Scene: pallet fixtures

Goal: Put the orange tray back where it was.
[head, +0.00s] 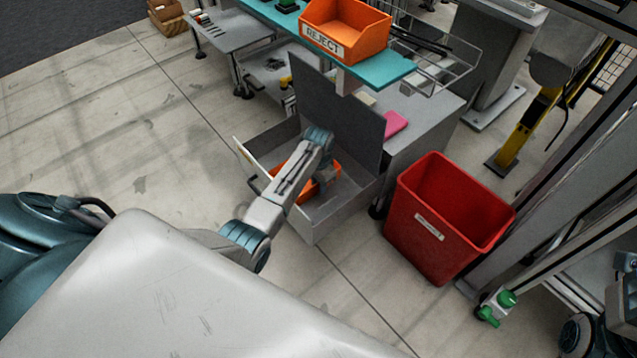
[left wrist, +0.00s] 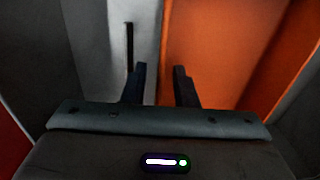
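The orange tray (head: 330,190) lies inside an open grey drawer (head: 320,222), partly hidden by my left arm. In the left wrist view the tray (left wrist: 225,50) fills the right side, next to a pale wall with a dark slot. My left gripper (head: 320,180) points down into the drawer at the tray. Its two fingers (left wrist: 160,75) stand apart, with the tray's left edge showing between and beyond them. I cannot tell whether they touch the tray. My right gripper is out of view; only part of my right arm shows at the lower right.
A dark upright panel (head: 340,100) stands close behind my left wrist. An orange REJECT bin (head: 345,30) sits on a teal shelf (head: 385,72) above. A pink item (head: 396,124) lies on the grey cabinet top. A red bin (head: 425,225) stands right of the drawer. Floor at left is clear.

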